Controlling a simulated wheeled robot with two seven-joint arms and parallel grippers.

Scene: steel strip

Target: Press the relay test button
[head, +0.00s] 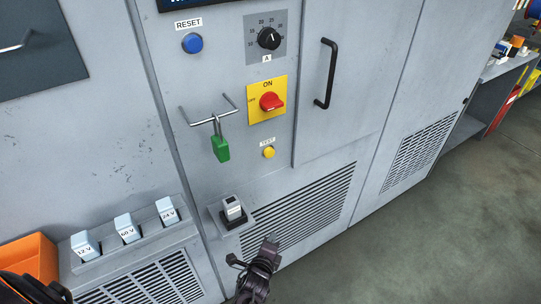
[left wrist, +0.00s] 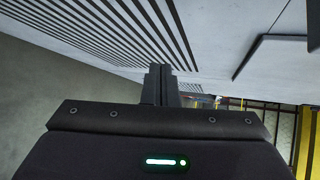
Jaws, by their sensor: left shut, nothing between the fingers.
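The test button (head: 268,152) is a small round yellow button on the grey cabinet front, below a small label that seems to read TEST. A relay with a pale top (head: 232,207) sits in a dark socket on a small ledge below and left of the button. My left gripper (head: 270,243) is at the bottom middle of the head view, below the button and apart from it. Its fingers are together and empty; they also show shut in the left wrist view (left wrist: 160,83), near the vent slots. My right gripper is not in view.
A green padlock (head: 220,148) hangs from a bar left of the button. A red switch (head: 271,102), a blue RESET button (head: 192,43) and a dial (head: 268,38) are above. Labelled relays (head: 126,228) and an orange bin (head: 28,262) are lower left. Open floor lies right.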

